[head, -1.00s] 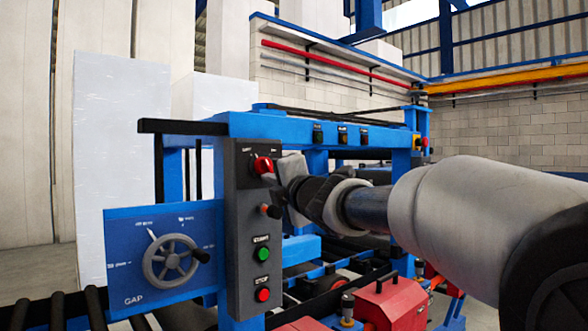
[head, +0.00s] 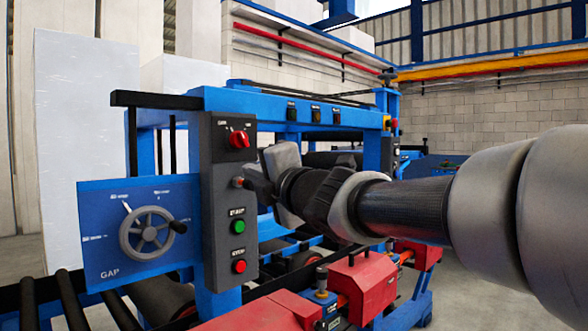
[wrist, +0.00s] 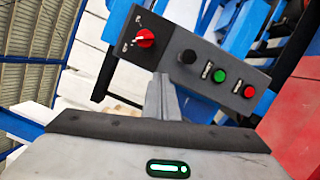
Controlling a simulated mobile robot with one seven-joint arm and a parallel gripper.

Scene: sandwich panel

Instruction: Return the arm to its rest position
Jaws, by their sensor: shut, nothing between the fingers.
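My gripper (head: 252,176) is in front of the right side of the grey control panel (head: 222,265) in the head view. In the wrist view its fingers (wrist: 161,92) are together with nothing between them. The red rotary knob (head: 239,140) is at the top of the panel, apart from the gripper, and also shows in the wrist view (wrist: 145,38). A dark knob (wrist: 188,57) sits below it on the panel. My arm reaches in from the right of the head view.
A green button (head: 239,227) and a red button (head: 239,266) are lower on the panel. A blue plate with a handwheel (head: 147,234) is left of it. The blue machine frame (head: 270,104) stands behind my gripper. Red machine blocks (head: 362,288) lie below my arm.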

